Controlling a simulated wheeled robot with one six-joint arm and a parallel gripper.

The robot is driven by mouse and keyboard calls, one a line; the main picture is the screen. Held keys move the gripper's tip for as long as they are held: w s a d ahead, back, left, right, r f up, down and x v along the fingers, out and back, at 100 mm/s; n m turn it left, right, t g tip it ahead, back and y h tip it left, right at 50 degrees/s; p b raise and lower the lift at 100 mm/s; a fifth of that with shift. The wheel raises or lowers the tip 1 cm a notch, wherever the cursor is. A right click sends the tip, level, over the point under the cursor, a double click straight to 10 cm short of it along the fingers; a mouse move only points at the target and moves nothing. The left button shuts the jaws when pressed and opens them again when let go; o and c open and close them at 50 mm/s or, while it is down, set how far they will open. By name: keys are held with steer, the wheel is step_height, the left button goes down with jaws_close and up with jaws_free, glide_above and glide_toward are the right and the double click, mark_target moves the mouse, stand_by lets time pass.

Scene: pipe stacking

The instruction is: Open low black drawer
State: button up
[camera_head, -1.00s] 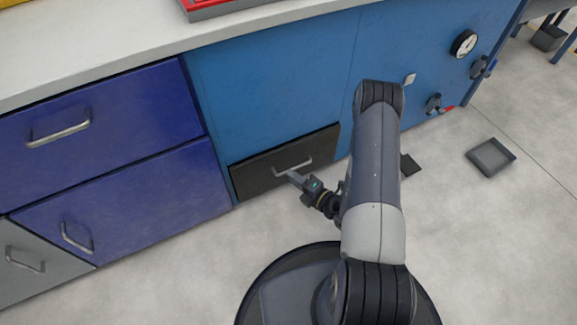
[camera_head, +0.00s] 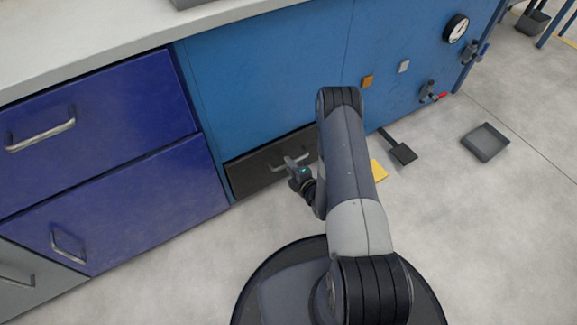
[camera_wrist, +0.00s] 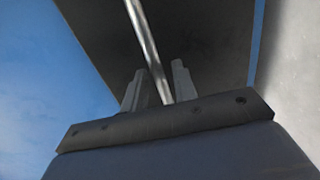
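The low black drawer (camera_head: 250,175) sits at the bottom of the blue cabinet and looks flush with its front. It also fills much of the wrist view (camera_wrist: 215,40). Its metal handle (camera_head: 280,166) is partly hidden by my gripper (camera_head: 291,167) in the head view. In the wrist view, the handle (camera_wrist: 146,42) runs as a bar down between the two fingers of my gripper (camera_wrist: 158,82). The fingers stand apart on either side of the bar, with no clear grip on it.
Blue-purple drawers (camera_head: 100,135) with handles stand to the left. A grey tray (camera_head: 485,142), a black flat piece (camera_head: 403,153) and a yellow piece (camera_head: 379,171) lie on the floor to the right. The floor in front of the drawers is clear.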

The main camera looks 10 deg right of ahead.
steer(key=shift+w+a+f, duration=0.1)
steer(key=shift+w+a, duration=0.1)
steer(key=shift+w, duration=0.45)
steer(key=shift+c, duration=0.6)
jaws_close()
